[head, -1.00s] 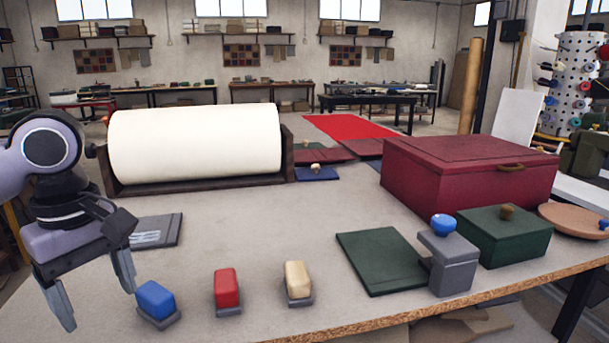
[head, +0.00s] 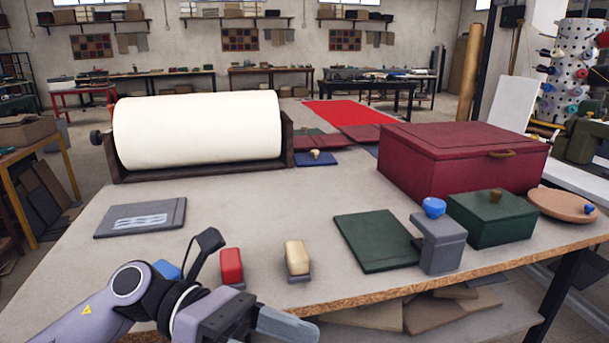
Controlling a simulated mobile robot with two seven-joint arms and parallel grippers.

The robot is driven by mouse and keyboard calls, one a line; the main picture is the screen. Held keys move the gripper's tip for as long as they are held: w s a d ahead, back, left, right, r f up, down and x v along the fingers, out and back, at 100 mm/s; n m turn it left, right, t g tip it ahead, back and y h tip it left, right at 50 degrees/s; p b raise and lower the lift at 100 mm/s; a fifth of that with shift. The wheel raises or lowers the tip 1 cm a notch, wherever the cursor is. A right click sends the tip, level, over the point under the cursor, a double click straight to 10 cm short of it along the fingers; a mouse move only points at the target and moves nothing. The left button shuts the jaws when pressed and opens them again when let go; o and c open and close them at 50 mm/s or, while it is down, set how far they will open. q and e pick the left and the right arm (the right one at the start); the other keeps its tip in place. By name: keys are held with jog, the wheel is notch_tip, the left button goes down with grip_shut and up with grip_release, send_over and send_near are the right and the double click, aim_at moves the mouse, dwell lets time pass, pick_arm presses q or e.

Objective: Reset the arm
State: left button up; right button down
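My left arm comes in at the bottom left in the head view, in front of the table's front edge. Its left gripper (head: 290,326) points right, low at the bottom edge of the picture. One grey finger shows, with no object seen at it. My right gripper is not in view.
My arm partly hides a blue block (head: 167,269). A red block (head: 231,265) and a cream block (head: 297,258) stand near the edge of the table (head: 250,205). A grey stand (head: 440,247), green box (head: 494,218) and dark red box (head: 455,160) stand right.

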pick_arm(q)
jog(key=w+n+t+h, duration=0.6)
jog(key=n+t, duration=0.5)
jog(key=n, duration=0.5)
jog(key=w+a+f+n+t+y+p, duration=0.1)
jog(key=a+f+n+t+y, duration=0.4)
jog(key=n, duration=0.5)
jog(key=w+a+f+n+t+y+p, duration=0.1)
jog(key=w+a+f+n+t+y, duration=0.15)
jog(key=f+n+t+y, duration=0.55)
jog(key=s+a+f+n+g+y, duration=0.3)
jog(key=s+f+n, duration=0.4)
jog(key=f, duration=0.3)
jog(key=s+a+f+n+g+y, duration=0.4)
jog(key=s+a+f+n+g, duration=0.1)
jog(key=s+a+f+n, duration=0.2)
notch_tip(320, 180, down, 3)
jog(key=s+n, duration=0.1)
jog(key=n, duration=0.1)
jog(key=shift+a+r+n+p, duration=0.15)
jog(key=shift+a+n+p, duration=0.1)
jog(key=shift+n+p, duration=0.05)
